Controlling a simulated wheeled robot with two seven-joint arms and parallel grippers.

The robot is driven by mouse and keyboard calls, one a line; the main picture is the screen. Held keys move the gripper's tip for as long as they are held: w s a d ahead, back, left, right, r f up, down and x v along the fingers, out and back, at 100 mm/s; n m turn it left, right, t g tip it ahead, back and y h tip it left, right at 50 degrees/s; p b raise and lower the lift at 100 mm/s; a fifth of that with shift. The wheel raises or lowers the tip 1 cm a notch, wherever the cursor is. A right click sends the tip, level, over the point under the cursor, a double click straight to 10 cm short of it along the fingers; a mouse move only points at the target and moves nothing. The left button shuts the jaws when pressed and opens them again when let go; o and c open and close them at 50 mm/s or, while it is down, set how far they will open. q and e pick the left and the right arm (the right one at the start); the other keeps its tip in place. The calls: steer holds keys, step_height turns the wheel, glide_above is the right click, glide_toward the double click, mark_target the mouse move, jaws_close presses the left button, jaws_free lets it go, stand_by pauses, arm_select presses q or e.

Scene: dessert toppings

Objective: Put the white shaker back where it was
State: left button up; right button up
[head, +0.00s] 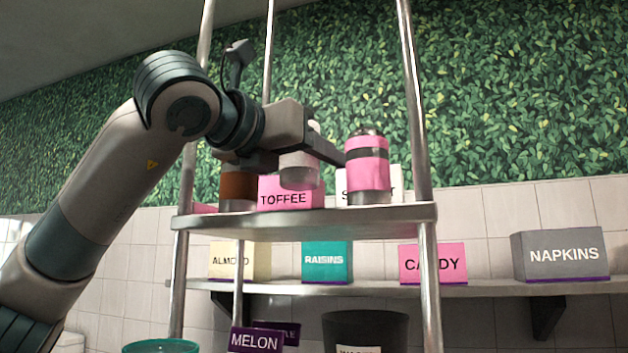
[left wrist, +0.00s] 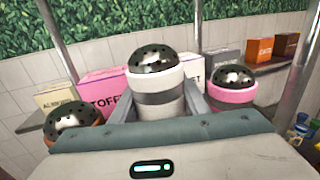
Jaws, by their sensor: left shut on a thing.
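The white shaker (head: 299,172) has a clear base and a dark domed, holed lid that shows in the left wrist view (left wrist: 153,62). My left gripper (head: 318,158) is shut around its body. The shaker is upright, in front of the TOFFEE box, with its base a little above the top metal shelf (head: 310,222). It is between the brown shaker (head: 238,187) on the left and the pink shaker (head: 367,165) on the right, both standing on that shelf. Part of the white shaker is hidden by the gripper. My right gripper is not in view.
Behind are the pink TOFFEE box (head: 290,194) and a white box (head: 397,184), partly hidden. Metal posts (head: 412,100) frame the shelf. A lower shelf holds ALMOND, RAISINS (head: 326,262), CANDY (head: 433,264) and NAPKINS (head: 562,256) boxes.

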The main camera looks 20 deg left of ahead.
mark_target(315, 185)
arm_select(q)
steer(key=shift+d, duration=0.1)
steer(key=shift+f+p, duration=0.65)
steer(key=shift+f, duration=1.2)
steer(key=shift+f, duration=0.15)
steer(key=o, duration=1.1)
